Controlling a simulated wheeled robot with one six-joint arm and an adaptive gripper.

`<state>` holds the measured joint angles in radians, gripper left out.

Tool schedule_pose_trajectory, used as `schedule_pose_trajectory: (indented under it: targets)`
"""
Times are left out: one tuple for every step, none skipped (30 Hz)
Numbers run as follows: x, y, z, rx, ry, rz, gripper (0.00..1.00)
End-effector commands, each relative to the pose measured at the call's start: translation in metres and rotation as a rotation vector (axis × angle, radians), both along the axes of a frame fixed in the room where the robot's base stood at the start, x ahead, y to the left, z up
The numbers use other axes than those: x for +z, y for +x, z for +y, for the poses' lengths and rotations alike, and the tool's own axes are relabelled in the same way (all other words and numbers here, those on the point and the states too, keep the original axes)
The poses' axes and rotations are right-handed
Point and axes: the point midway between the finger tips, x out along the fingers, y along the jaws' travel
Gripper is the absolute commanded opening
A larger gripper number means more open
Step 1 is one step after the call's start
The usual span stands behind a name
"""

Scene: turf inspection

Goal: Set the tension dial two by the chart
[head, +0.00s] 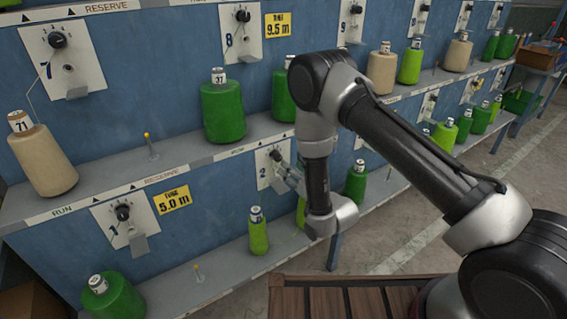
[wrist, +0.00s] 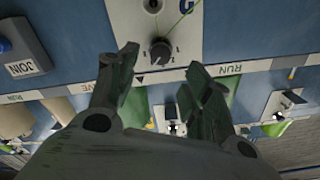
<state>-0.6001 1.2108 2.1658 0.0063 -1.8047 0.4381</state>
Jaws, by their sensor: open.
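The panel marked 2 (head: 264,172) is on the lower row of the blue rack in the head view. Its dark dial (head: 275,155) is at the panel's upper part, next to my gripper (head: 292,181), whose fingers are partly hidden by my arm. In the wrist view my gripper (wrist: 163,62) is open and empty, its two fingers spread. A black round dial (wrist: 160,49) on a white plate shows just beyond and between the fingertips. I cannot see contact. The dial's exact setting is too small to read. No chart is recognisable in either view.
Panel 1 with its dial (head: 123,212) and a yellow 5.0 m sign (head: 174,197) are left of panel 2. Green and beige yarn cones stand on the shelves, including a light green cone (head: 258,232) below panel 2. A slatted wooden surface (head: 345,300) is in front.

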Motion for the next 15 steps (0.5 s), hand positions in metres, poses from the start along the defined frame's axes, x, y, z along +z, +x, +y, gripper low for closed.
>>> schedule_pose_trajectory:
  targets:
    - [-0.001,-0.007,-0.005,0.0,-0.002,0.003,0.5]
    - [-0.001,-0.011,-0.007,0.0,-0.002,0.003,0.5]
    - [-0.001,-0.015,-0.01,0.0,-0.002,0.003,0.5]
    - [-0.001,-0.017,-0.012,0.0,-0.001,0.002,0.5]
    - [-0.001,-0.019,-0.013,0.0,-0.001,0.002,0.5]
    - [-0.001,-0.021,-0.014,0.0,-0.001,0.002,0.5]
    - [-0.001,-0.022,-0.015,0.0,-0.001,0.002,0.5]
    - [0.0,-0.023,-0.016,0.0,-0.001,0.001,0.5]
    - [0.0,-0.024,-0.016,0.0,0.0,0.0,0.5]
    - [0.0,-0.024,-0.016,0.0,0.0,0.0,0.5]
    - [0.0,-0.024,-0.016,0.0,0.0,0.0,0.5]
    - [0.0,-0.024,-0.016,0.0,0.0,0.0,0.5]
    - [0.0,-0.024,-0.016,0.0,0.0,0.0,0.5]
    - [0.0,-0.024,-0.016,0.0,0.0,0.0,0.5]
    - [0.0,-0.024,-0.016,0.0,0.0,0.0,0.5]
